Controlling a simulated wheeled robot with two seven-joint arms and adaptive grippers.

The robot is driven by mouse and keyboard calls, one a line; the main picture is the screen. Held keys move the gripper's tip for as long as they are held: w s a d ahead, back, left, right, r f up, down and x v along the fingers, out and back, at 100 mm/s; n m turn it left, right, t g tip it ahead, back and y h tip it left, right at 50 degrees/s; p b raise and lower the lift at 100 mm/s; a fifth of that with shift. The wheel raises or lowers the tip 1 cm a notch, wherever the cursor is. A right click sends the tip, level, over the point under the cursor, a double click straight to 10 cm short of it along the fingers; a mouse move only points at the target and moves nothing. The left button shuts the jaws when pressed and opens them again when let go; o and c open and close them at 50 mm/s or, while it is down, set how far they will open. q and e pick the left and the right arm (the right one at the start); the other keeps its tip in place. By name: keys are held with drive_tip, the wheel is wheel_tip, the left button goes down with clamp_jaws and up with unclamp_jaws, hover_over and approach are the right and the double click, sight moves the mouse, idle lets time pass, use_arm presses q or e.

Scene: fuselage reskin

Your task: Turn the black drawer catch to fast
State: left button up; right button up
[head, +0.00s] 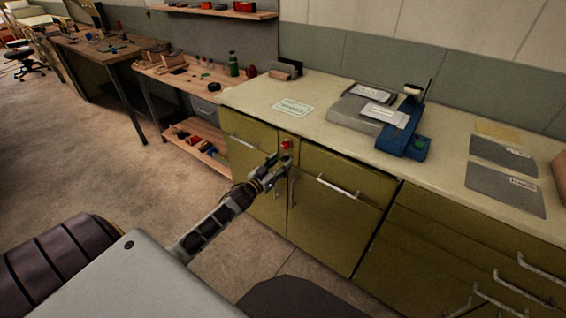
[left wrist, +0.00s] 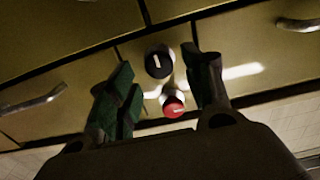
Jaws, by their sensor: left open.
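The black drawer catch (left wrist: 159,63) is a round black knob with a white mark, on the olive cabinet front between the drawers. In the left wrist view it sits between the two fingers of my left gripper (left wrist: 163,75), beyond the tips or level with them; I cannot tell whether they touch it. The fingers stand apart, open. In the head view my left gripper (head: 276,168) is at the cabinet front and hides the black catch. A red knob (left wrist: 173,105) sits close beside the black one, and it also shows in the head view (head: 287,145). My right gripper is not in view.
The olive cabinet (head: 335,205) has bar handles (head: 338,188) on its drawers and doors. On its counter (head: 270,90) stand a blue device (head: 403,140), grey plates (head: 505,188) and a paper card (head: 293,108). A wooden workbench (head: 180,85) stands to the left. The floor at left is clear.

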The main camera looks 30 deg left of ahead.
use_arm(q)
drive_tip(key=shift+w, duration=0.9)
drive_tip(key=shift+w+d, duration=0.1)
drive_tip(key=shift+w, duration=0.2)
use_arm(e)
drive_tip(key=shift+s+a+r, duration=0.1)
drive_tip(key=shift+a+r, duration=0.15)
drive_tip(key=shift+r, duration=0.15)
use_arm(q)
drive_tip(key=c, duration=1)
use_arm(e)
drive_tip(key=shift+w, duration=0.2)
